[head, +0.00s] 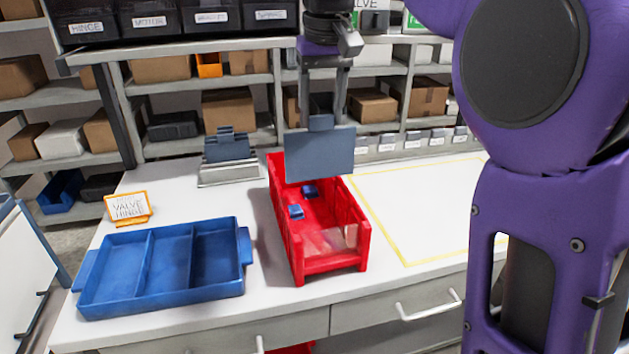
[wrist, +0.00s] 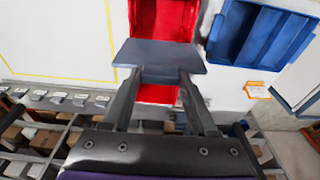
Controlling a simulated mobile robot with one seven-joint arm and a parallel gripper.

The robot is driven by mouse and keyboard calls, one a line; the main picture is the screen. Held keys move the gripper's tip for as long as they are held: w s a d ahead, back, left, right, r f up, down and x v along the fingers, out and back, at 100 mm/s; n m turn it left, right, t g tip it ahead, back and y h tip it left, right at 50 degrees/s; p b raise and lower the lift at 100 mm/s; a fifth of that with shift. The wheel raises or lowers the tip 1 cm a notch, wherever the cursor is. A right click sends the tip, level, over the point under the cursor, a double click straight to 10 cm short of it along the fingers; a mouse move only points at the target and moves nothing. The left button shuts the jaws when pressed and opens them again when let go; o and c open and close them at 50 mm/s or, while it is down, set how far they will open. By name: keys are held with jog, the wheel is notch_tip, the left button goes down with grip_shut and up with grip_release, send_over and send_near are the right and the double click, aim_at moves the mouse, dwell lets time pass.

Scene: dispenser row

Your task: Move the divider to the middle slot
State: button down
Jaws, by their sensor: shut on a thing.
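My gripper (head: 321,112) is shut on the top tab of a flat grey divider (head: 320,157). The divider hangs upright over the back half of the red bin (head: 333,264), apparently above its floor, and hides part of the interior. In the wrist view the divider (wrist: 160,52) spans the gripper's fingers (wrist: 159,76) and covers part of the red bin (wrist: 162,20). The bin's side walls have slot ribs; which slot the divider lines up with I cannot tell. Small blue pieces (head: 296,211) lie on the bin floor.
A grey rack (head: 227,174) holding similar dark plates stands behind left of the bin. A blue compartment tray (head: 160,300) and an orange-framed sign (head: 128,206) are at left. A yellow-outlined area (head: 430,205) at right is clear. Shelves with boxes stand behind.

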dwell(0.4)
jog(key=shift+w+a+r+p, duration=0.1)
jog(key=shift+w+p, duration=0.25)
jog(key=shift+p, duration=0.1)
jog(key=w+a+f+p, duration=0.1)
jog(key=w+a+p, duration=0.1)
jog(key=w+p, duration=0.4)
notch_tip(320, 180, down, 17)
jog(key=w+b, duration=0.1)
jog(key=b, duration=0.5)
dwell(0.7)
jog(key=shift+a, duration=0.1)
jog(key=shift+r, duration=0.1)
jog(key=shift+c, duration=0.5)
grip_release()
